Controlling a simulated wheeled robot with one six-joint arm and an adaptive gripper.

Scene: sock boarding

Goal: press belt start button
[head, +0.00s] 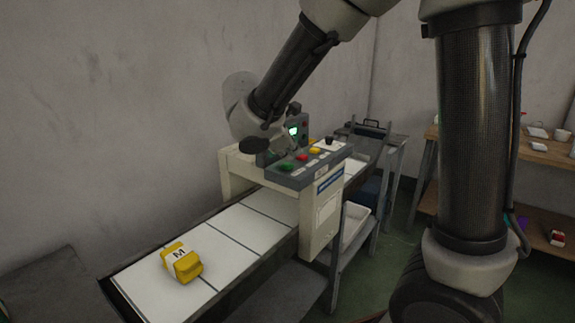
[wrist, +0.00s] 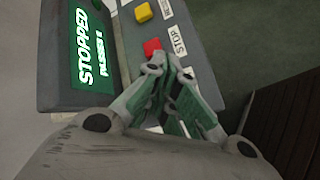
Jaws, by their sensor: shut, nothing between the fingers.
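The control panel (head: 325,166) sits on top of the cream machine over the belt. In the head view it carries a green button (head: 287,167), a red button (head: 302,157) and a yellow button (head: 315,150). The red button (wrist: 152,47), beside a STOP label, and the yellow button (wrist: 143,12) show in the wrist view. The green button is not visible there. My gripper (wrist: 172,62) is shut and empty, its tips close below the red button in the picture. I cannot tell whether they touch the panel. The screen (wrist: 88,48) reads STOPPED.
A yellow package marked M (head: 182,263) lies on the white belt (head: 245,228) at the front left. A white bin (head: 354,222) stands under the machine's far side. A wooden shelf (head: 550,148) stands at the right. A wall runs behind the belt.

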